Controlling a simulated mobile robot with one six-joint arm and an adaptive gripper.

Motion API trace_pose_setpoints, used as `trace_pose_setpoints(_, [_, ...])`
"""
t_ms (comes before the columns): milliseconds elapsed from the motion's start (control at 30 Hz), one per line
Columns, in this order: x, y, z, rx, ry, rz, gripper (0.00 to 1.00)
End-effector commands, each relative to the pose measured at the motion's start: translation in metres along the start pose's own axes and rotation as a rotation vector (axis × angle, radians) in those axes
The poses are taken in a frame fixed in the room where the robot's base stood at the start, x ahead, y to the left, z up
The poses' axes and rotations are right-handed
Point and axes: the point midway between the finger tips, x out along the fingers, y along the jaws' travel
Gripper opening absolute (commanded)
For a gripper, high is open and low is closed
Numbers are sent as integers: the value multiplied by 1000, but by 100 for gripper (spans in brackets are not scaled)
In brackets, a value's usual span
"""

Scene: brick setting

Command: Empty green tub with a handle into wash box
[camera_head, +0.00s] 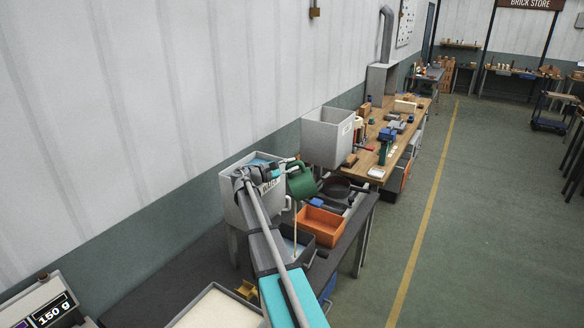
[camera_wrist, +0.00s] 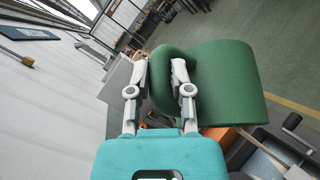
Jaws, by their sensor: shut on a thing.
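My gripper (camera_head: 286,166) is shut on the handle of the green tub (camera_head: 302,182), held up in the air above the bench. In the wrist view the two fingers (camera_wrist: 160,85) close on the green handle, and the tub's body (camera_wrist: 228,80) fills the right side. The tub looks tilted; its inside is hidden. A thin pale line (camera_head: 295,225) runs from below the tub down to a dark grey box (camera_head: 312,258) with pale blue-grey inside. It looks like a falling stream. I cannot read a label on that box, so I cannot tell if it is the wash box.
A grey bin (camera_head: 234,205) with lettering and blue inside stands left of the tub. A tall grey bin (camera_head: 325,138) stands behind. A pale tray (camera_head: 218,310) is in front.

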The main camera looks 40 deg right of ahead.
Motion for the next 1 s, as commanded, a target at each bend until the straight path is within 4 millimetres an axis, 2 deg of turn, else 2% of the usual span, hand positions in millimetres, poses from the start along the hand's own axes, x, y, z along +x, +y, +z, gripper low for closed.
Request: trace_pose_setpoints(1000, [-12,16,9,-29,-59,63,0])
